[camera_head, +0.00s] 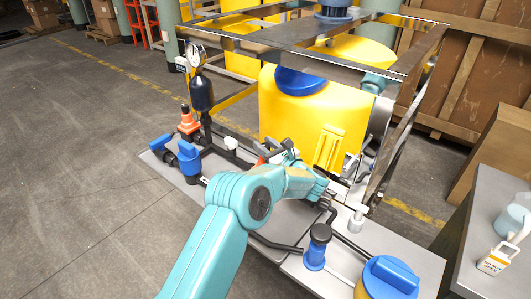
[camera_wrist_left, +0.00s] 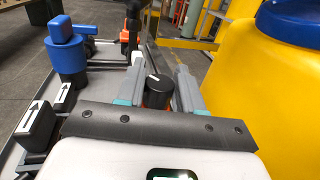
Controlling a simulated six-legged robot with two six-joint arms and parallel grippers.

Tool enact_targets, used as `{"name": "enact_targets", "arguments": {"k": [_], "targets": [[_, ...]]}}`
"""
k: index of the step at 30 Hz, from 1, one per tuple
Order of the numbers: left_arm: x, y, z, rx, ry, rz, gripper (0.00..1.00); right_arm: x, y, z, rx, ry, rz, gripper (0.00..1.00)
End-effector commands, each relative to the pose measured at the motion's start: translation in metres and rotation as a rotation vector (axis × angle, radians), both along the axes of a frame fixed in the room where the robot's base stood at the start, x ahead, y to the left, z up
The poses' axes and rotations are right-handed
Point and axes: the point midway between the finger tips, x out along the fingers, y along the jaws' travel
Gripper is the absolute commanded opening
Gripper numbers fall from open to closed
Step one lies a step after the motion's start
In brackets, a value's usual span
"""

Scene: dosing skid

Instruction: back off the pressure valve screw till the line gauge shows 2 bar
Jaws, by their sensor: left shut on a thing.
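The line gauge (camera_head: 197,55) is a round white dial above a black vessel at the back left of the skid; its reading is too small to tell. The valve screw is a black round knob (camera_wrist_left: 158,88) with a white mark on top and a red-orange part below. My left gripper (camera_head: 272,154) reaches over the skid in front of the yellow tank. In the left wrist view the two fingers of this gripper (camera_wrist_left: 160,85) stand on either side of the knob, shut on it. The screw is mostly hidden by the gripper in the head view. My right gripper is not in view.
The yellow tank (camera_head: 310,108) stands close behind the gripper, inside a metal frame (camera_head: 400,125). A grey bench (camera_head: 480,200) with a container is at the right.

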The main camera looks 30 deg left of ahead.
Motion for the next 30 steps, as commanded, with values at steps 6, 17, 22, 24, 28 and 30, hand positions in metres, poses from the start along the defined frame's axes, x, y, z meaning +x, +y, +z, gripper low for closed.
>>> {"name": "enact_targets", "arguments": {"k": [6, 17, 22, 24, 28, 30], "targets": [[0.0001, 0.0001, -0.0027, -0.001, 0.0, 0.094, 0.06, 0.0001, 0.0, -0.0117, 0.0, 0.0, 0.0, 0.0], [-0.0001, 0.0003, -0.0005, 0.0, 0.003, 0.139, 0.06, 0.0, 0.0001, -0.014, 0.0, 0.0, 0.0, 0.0], [-0.0001, 0.0006, -0.0004, 0.0, 0.003, 0.138, 0.06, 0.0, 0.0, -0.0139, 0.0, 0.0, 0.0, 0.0], [-0.0001, 0.0006, -0.0004, 0.0, 0.003, 0.138, 0.06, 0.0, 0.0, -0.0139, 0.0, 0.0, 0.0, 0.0], [-0.0001, 0.0006, -0.0003, 0.0, 0.002, 0.138, 0.54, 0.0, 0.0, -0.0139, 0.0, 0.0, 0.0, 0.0], [-0.0001, 0.0004, -0.0002, 0.0, 0.002, 0.138, 0.54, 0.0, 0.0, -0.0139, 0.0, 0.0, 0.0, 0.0]]}}
